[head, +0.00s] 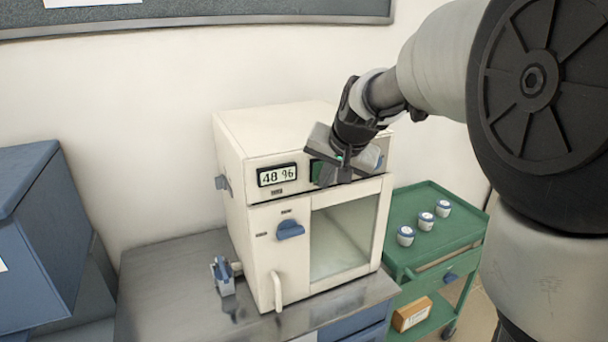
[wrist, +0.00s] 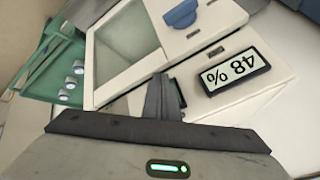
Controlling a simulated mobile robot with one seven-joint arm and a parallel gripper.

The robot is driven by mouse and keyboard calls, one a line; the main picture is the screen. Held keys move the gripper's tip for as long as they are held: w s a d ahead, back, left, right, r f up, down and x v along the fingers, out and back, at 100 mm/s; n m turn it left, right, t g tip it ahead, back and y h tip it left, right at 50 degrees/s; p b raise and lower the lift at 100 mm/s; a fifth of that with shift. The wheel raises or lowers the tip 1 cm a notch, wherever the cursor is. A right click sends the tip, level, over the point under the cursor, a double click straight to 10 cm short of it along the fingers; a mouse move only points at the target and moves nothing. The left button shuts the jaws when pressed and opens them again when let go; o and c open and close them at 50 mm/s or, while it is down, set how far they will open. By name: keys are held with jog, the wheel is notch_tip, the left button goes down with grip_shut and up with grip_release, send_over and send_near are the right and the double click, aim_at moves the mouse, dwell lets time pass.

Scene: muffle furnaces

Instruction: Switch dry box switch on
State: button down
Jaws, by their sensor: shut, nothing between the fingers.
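The dry box (head: 265,137) is a cream cabinet with a windowed front on a metal table. Its display (head: 277,175) reads 48 %; the display also shows, upside down, in the wrist view (wrist: 235,71). Right of the display in the head view is a dark green switch (head: 317,171), partly hidden by my gripper. A sliver of the switch (wrist: 178,93) shows beside my fingers in the wrist view. My gripper (head: 338,176) is shut and empty, its tips at the upper front panel by the switch. I cannot tell whether they touch it, or the switch's position.
A blue knob (head: 290,230) and a pale handle (head: 277,291) are on the dry box front. A small blue-grey device (head: 223,277) stands on the metal table (head: 165,285). A green cart (head: 462,232) with three jars is at right, a blue cabinet (head: 40,250) at left.

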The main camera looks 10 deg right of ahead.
jog(key=shift+s, duration=0.1)
jog(key=shift+s+d+r+b, duration=0.1)
jog(key=shift+s+d+b, duration=0.2)
jog(key=shift+s, duration=0.35)
jog(key=s, duration=0.1)
jog(key=s+d, duration=0.1)
jog(key=s, duration=0.1)
jog(key=s+b, duration=0.1)
jog(key=shift+s+d+r, duration=0.2)
jog(key=shift+s+r, duration=0.15)
jog(key=shift+s, duration=0.05)
jog(key=s+r+n+g+h+p, duration=0.1)
jog(key=s+n+p, duration=0.3)
jog(key=s, duration=1.9)
jog(key=shift+a+r+n+g+p, duration=0.3)
jog(key=shift+r+n+p, duration=0.1)
jog(key=shift+p, duration=0.6)
